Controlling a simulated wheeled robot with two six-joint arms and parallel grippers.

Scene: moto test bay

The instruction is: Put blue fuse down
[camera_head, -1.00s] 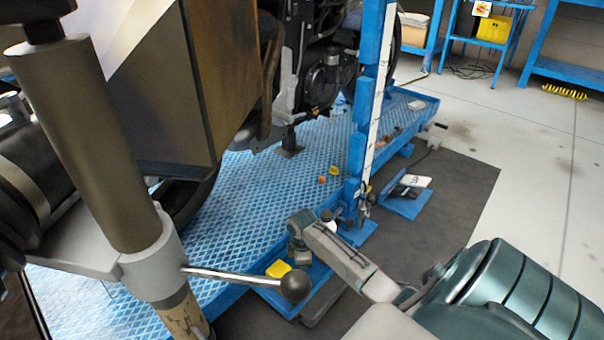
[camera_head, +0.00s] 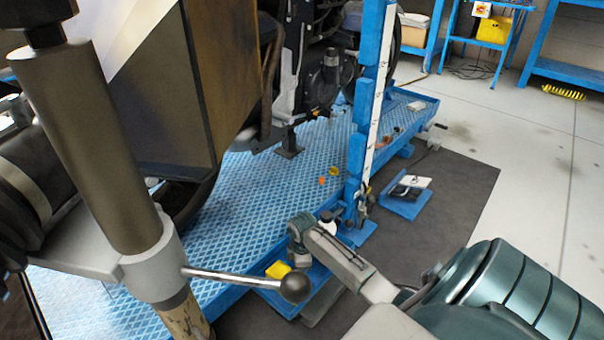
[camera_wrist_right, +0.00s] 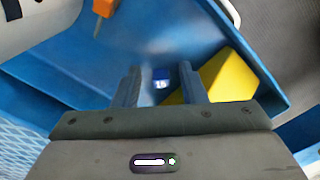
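The blue fuse (camera_wrist_right: 161,84), marked 15, shows in the right wrist view between the two fingers of my right gripper (camera_wrist_right: 160,72). The fingers stand apart, with visible gaps on both sides of the fuse. The fuse appears to be over or on the floor of a blue tray (camera_wrist_right: 60,85); I cannot tell whether it touches. In the head view my right gripper (camera_head: 299,254) is low over this tray, its fingers not clear, and the fuse cannot be made out. My left gripper is not in view.
A yellow block (camera_wrist_right: 228,80) is in the tray, close to the right finger. An orange-handled tool (camera_wrist_right: 104,8) and a white round thing (camera_wrist_right: 40,22) are near the upper left. A blue upright post (camera_head: 357,150) and the motorcycle lift (camera_head: 255,205) stand beside the arm.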

